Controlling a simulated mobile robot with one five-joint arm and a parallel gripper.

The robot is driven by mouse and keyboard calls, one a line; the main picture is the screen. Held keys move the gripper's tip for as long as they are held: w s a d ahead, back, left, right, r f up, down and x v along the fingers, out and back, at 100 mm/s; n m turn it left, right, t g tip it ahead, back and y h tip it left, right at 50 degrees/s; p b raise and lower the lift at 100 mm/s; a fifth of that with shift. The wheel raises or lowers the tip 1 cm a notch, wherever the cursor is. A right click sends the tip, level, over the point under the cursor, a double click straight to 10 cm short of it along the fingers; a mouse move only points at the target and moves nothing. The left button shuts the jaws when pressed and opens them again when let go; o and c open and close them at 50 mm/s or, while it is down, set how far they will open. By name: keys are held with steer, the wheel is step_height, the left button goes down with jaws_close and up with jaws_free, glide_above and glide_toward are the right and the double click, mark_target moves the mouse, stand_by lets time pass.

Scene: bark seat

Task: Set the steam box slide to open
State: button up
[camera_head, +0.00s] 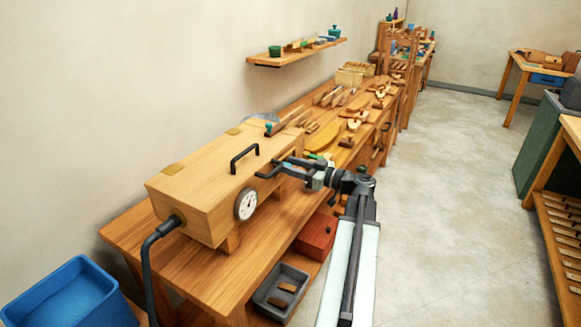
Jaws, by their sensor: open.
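The steam box (205,195) is a long pale wooden box on the workbench. It has a black bar handle (244,157), a round white dial (246,204) and a black hose (158,240) at its near end. My gripper (268,169) is open, with its black fingers pointing left at the far part of the box's front side. I cannot tell whether the fingers touch the box. The slide cannot be made out clearly; my gripper covers part of that side. A small green patch shows just behind the fingers.
The workbench (185,275) runs back along the wall, with several wooden tools beyond the box. A grey tray (281,291) and a red box (316,236) sit below its front edge. A blue bin (68,296) stands at the lower left. The floor (450,190) at right is clear.

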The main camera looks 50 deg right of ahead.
jaws_close()
stand_by(1.4)
